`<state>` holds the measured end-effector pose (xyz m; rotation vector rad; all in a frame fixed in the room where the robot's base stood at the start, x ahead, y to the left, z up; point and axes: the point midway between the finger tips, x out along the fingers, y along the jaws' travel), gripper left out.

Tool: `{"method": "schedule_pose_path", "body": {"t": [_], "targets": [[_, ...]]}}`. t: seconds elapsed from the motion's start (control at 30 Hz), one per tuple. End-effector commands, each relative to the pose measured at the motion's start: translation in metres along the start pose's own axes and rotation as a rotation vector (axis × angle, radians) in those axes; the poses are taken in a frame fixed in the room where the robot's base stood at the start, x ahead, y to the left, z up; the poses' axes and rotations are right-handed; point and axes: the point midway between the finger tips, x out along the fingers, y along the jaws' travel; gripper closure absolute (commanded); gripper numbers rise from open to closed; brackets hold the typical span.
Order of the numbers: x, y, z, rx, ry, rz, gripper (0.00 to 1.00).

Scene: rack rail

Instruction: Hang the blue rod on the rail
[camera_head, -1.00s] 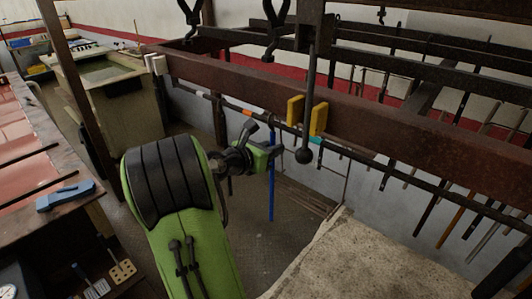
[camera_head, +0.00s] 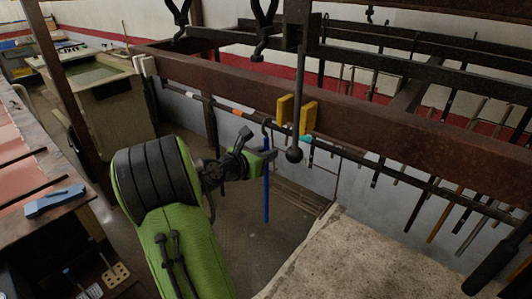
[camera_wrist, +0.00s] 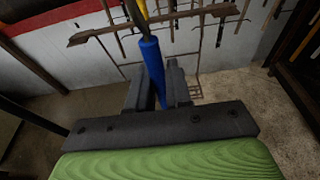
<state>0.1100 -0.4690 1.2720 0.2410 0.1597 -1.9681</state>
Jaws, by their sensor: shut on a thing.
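The blue rod (camera_head: 266,190) hangs upright from my gripper (camera_head: 268,155), with a dark hook at its top close to the rail. In the wrist view the blue rod (camera_wrist: 152,62) stands between the two dark fingers of my gripper (camera_wrist: 160,85), which is shut on it. The thin dark rail (camera_head: 225,108) runs below the rusty beam, with white, orange and teal bands on it. The hook's top is near the rail, just left of the yellow blocks; I cannot tell whether it touches the rail.
Two yellow blocks (camera_head: 284,109) sit on the rusty beam (camera_head: 400,130). A dark vertical bar with a ball end (camera_head: 294,155) hangs just right of the rod. Several thin rods hang farther right. A pale stone slab (camera_head: 350,255) lies below right.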

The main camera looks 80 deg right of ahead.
Motion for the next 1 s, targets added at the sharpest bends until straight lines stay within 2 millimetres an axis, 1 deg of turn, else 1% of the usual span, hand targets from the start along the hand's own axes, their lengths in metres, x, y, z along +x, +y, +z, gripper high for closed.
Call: {"method": "schedule_pose_path", "body": {"t": [0.2, 0.23, 0.4, 0.67, 0.77, 0.87, 1.0], "targets": [[0.001, 0.0, -0.004, 0.0, 0.0, 0.0, 1.0], [0.001, 0.0, -0.003, 0.0, 0.0, 0.0, 0.78], [0.001, 0.0, -0.003, 0.001, 0.0, 0.0, 0.52], [0.0, 0.0, -0.003, 0.0, 0.0, 0.001, 0.51], [-0.007, 0.002, -0.003, 0.0, 0.0, 0.004, 0.51], [-0.028, 0.002, -0.004, -0.001, 0.0, 0.008, 0.51], [-0.069, 0.003, -0.004, -0.001, 0.0, 0.01, 0.51]]}}
